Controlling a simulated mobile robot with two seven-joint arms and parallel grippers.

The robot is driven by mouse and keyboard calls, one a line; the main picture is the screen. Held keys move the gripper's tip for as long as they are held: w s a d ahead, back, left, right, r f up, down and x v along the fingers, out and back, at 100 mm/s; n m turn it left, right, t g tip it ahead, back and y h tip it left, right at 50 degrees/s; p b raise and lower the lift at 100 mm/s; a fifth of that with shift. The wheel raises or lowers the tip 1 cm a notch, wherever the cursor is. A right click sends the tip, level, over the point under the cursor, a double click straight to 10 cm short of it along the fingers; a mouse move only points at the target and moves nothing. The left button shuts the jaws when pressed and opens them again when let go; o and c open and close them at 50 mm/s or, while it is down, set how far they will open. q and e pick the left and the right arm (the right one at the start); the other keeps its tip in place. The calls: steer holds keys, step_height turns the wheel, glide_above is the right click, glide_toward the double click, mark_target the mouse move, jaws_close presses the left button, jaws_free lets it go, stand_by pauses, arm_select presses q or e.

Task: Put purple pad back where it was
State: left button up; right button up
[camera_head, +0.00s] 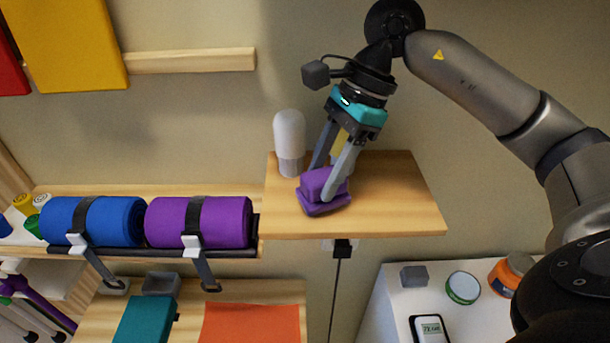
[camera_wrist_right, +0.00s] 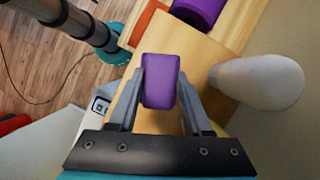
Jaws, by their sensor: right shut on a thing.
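The purple pad (camera_head: 323,191) is a small block with a wider, flatter lower part, at the wooden wall shelf (camera_head: 400,200) in the head view. My right gripper (camera_head: 328,180) reaches down from above and is shut on it. In the right wrist view the purple pad (camera_wrist_right: 161,82) sits between the two fingers of my right gripper (camera_wrist_right: 161,88). The pad is at or just above the shelf board; I cannot tell whether it touches. My left gripper is not in view.
A white bottle-like object (camera_head: 290,142) stands on the shelf close left of my right gripper. Blue (camera_head: 92,221) and purple (camera_head: 199,222) rolls lie strapped on the rack at left. The shelf's right part is bare. A white surface below holds a jar (camera_head: 463,287).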

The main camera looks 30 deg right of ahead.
mark_target(305, 180)
steer(key=a, duration=0.1)
steer(key=a+p, duration=0.1)
steer(key=a, duration=0.1)
steer(key=shift+w+a+f+p, duration=0.15)
steer(key=shift+w+p, duration=0.05)
steer(key=shift+p, duration=0.1)
steer(key=shift+f, duration=0.65)
steer(key=o, duration=0.9)
